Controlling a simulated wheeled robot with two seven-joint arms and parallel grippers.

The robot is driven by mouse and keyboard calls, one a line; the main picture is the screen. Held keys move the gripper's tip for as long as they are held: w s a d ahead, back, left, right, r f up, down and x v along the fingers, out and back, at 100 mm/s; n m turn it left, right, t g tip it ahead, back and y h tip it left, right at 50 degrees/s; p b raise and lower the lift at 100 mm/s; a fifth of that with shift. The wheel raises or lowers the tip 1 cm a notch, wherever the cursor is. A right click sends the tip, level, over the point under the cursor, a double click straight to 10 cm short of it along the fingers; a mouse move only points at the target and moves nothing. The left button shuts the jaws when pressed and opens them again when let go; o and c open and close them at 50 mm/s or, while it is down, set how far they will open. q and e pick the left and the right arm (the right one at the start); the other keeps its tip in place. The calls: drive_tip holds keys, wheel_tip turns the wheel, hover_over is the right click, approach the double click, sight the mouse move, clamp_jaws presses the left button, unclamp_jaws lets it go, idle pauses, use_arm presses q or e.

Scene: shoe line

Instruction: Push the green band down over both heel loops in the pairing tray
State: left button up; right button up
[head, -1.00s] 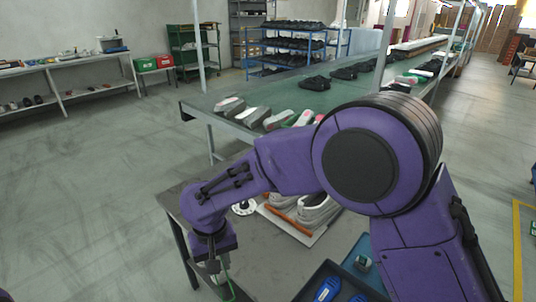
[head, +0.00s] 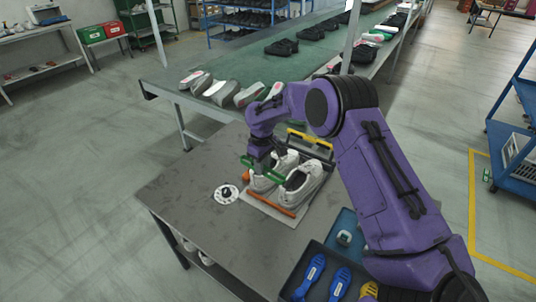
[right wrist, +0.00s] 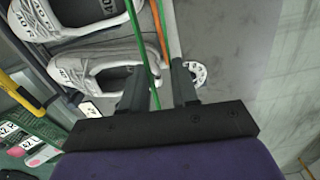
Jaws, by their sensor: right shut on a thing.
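The pairing tray (head: 263,207) is a pale board on the grey table, with an orange bar along its front and a yellow bar at its back. Two light grey shoes, one on the left (head: 261,184) and one on the right (head: 304,190), stand side by side in it. In the right wrist view the band (right wrist: 146,55) runs between the fingers (right wrist: 158,90) towards the shoes (right wrist: 85,65). I cannot make out the heel loops or whether the band touches them.
A white disc (head: 226,194) lies on the table left of the tray. A dark bin (head: 303,262) with blue pieces and a blue tray (head: 346,225) are at the table's front right. The conveyor (head: 225,80) with shoes runs behind. The table's left side is clear.

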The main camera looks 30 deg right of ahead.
drive_tip(key=shift+s+d+f+b, duration=0.1)
drive_tip(key=shift+d+f+b, duration=0.25)
drive_tip(key=shift+f+b, duration=0.45)
drive_tip(key=shift+d+f+b, duration=0.3)
drive_tip(key=shift+f+b, duration=0.4)
drive_tip(key=shift+f, duration=0.25)
drive_tip(key=shift+s+d+f+b, duration=0.1)
drive_tip(key=shift+d+f+b, duration=0.25)
drive_tip(key=shift+f+b, duration=0.45)
drive_tip(key=shift+f, duration=0.3)
drive_tip(key=o, duration=1.1)
drive_tip(key=shift+r, duration=0.1)
